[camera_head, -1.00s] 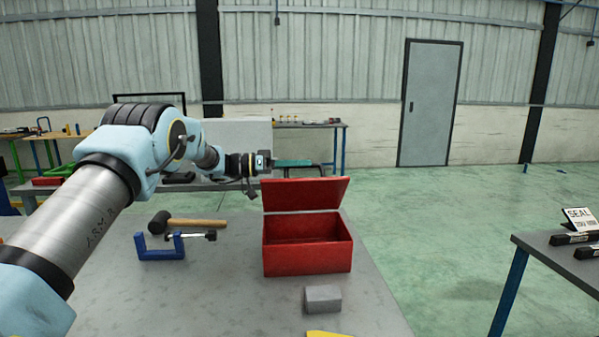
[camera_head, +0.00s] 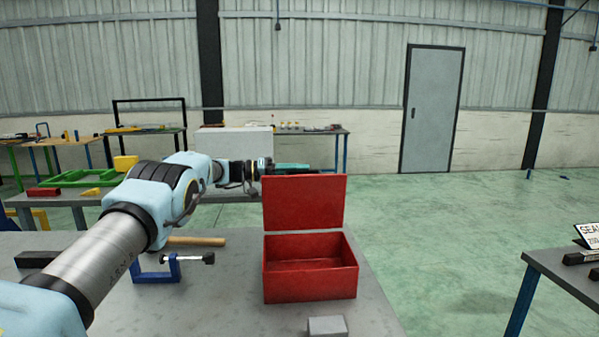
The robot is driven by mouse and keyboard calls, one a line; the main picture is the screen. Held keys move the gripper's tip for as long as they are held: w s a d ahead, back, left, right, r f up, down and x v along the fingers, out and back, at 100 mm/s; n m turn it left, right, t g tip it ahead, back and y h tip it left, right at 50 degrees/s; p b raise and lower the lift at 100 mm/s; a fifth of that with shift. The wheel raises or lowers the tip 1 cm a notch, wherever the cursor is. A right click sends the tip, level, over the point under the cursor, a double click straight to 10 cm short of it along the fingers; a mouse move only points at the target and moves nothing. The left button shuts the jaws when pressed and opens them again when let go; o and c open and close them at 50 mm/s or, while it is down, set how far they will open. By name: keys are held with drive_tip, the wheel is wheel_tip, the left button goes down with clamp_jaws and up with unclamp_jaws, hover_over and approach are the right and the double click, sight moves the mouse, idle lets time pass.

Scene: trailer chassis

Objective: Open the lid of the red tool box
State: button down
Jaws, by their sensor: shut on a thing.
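The red tool box (camera_head: 310,281) stands on the grey table. Its lid (camera_head: 304,203) is up, standing nearly upright above the back edge, and the inside of the box shows. My gripper (camera_head: 300,170) is at the top edge of the lid, with its green part showing just above that edge. It is shut on the lid; the fingertips are mostly hidden behind the lid.
A blue clamp (camera_head: 172,267) and a hammer with a wooden handle (camera_head: 195,241) lie left of the box, partly behind my arm. A grey block (camera_head: 327,326) sits in front of the box. Another table (camera_head: 570,279) stands at the right, with open floor between.

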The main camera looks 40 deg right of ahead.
drive_tip(key=shift+w+d+f+n, duration=0.1)
drive_tip(key=shift+w+f+n, duration=0.1)
drive_tip(key=shift+f, duration=0.25)
drive_tip(key=shift+w+d+f+n, duration=0.1)
drive_tip(key=shift+w+f, duration=0.05)
drive_tip(key=shift+f, duration=0.25)
drive_tip(key=shift+w, duration=0.1)
drive_tip(key=c, duration=0.9)
unclamp_jaws()
drive_tip(key=shift+o, duration=0.3)
drive_tip(key=shift+d+r, duration=0.15)
drive_tip(key=shift+r, duration=0.2)
drive_tip(key=b+v, duration=0.4)
drive_tip(key=v, duration=0.6)
drive_tip(key=shift+w+a, duration=0.25)
drive_tip(key=shift+a, duration=0.05)
